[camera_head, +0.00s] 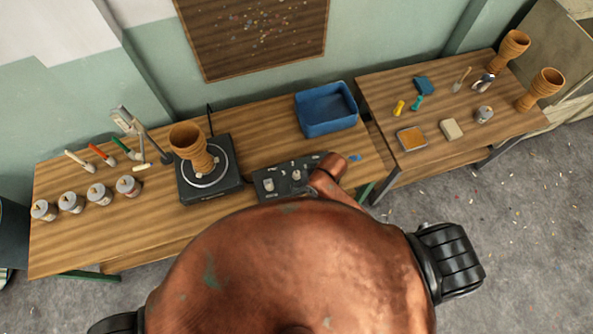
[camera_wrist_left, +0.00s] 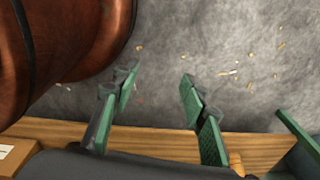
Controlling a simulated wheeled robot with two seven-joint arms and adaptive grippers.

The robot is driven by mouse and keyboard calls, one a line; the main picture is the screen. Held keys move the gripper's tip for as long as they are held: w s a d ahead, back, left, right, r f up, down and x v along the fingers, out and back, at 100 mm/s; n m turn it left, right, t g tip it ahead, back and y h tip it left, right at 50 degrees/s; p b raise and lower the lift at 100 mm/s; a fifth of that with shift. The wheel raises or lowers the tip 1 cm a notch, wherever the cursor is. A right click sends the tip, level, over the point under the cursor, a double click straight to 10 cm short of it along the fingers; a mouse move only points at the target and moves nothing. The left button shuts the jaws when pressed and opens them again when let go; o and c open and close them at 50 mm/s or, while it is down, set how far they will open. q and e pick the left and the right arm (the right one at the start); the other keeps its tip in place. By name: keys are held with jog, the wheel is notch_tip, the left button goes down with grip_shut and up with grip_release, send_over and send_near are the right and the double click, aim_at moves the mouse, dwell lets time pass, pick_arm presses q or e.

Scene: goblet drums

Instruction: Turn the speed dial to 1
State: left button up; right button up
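A dark control box (camera_head: 259,190) lies on the wooden workbench, right of the turntable. A few pale knobs or switches show on its top, including a left knob (camera_head: 269,184) and a right knob (camera_head: 296,174). I cannot tell which is the speed dial or read any markings. My copper-coloured body covers the box's right and front side. In the left wrist view my left gripper (camera_wrist_left: 157,84) has its green-padded fingers apart, with nothing between them. It is over the floor and a bench edge; no dial shows there. My right gripper is not in view.
A clay goblet drum (camera_head: 191,148) stands on the black turntable (camera_head: 207,187). Jars and brushes lie at the left; a blue bin (camera_head: 327,110) stands at the back right. A second bench (camera_head: 385,95) holds tools and two drums. Bare wood lies before the turntable.

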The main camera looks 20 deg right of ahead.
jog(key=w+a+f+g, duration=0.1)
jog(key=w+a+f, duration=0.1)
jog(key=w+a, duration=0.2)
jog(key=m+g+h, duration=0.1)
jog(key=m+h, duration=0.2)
send_over(297, 173)
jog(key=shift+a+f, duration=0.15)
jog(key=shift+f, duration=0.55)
pick_arm(q)
jog(key=shift+w, duration=0.4)
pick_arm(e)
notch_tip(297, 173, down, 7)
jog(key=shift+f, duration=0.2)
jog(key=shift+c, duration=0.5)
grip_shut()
